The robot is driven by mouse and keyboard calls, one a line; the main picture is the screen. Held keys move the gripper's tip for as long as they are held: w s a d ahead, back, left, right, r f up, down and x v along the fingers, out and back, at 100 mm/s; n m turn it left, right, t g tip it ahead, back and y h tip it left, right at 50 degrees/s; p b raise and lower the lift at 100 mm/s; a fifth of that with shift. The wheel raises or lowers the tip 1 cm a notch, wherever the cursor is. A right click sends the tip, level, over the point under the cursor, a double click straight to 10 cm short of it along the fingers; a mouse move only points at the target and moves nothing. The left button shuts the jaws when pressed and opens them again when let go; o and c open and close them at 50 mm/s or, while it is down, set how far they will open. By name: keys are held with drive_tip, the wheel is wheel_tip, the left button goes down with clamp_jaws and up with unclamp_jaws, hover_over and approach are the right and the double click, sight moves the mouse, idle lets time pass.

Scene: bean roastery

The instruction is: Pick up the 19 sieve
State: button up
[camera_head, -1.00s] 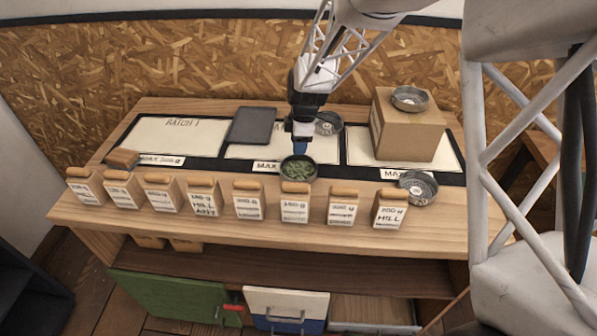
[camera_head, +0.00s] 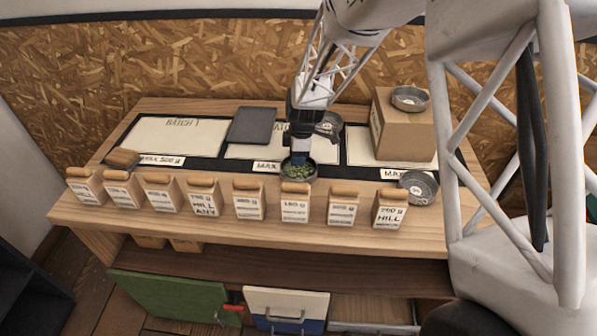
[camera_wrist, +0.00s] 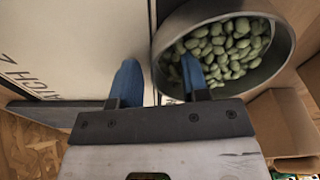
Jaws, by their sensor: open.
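Several round grey metal sieves are in the head view; I cannot read which is marked 19. One sieve with green beans (camera_head: 313,173) is on the bench's middle front, and its beans fill the wrist view's upper right (camera_wrist: 275,58). Another sieve (camera_head: 331,121) is behind my gripper, partly hidden. A third sieve (camera_head: 410,98) lies on a cardboard box, and a fourth (camera_head: 420,190) lies at the right front. My gripper (camera_head: 298,156) is open over the bean-filled sieve. In the wrist view its blue fingers (camera_wrist: 160,82) appear on either side of that sieve's near-left wall.
Several labelled wooden-topped bean bags (camera_head: 249,202) line the bench's front edge. The cardboard box (camera_head: 408,137) stands on the right mat. A dark flat tray (camera_head: 252,126) lies left of my gripper. A small brown block (camera_head: 123,158) is at the left. The left mat (camera_head: 165,137) is mostly clear.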

idle(0.4)
clamp_jaws()
drive_tip(key=shift+r, duration=0.2)
wheel_tip(320, 180, up, 10)
drive_tip(key=shift+f, duration=0.15)
idle(0.6)
idle(0.5)
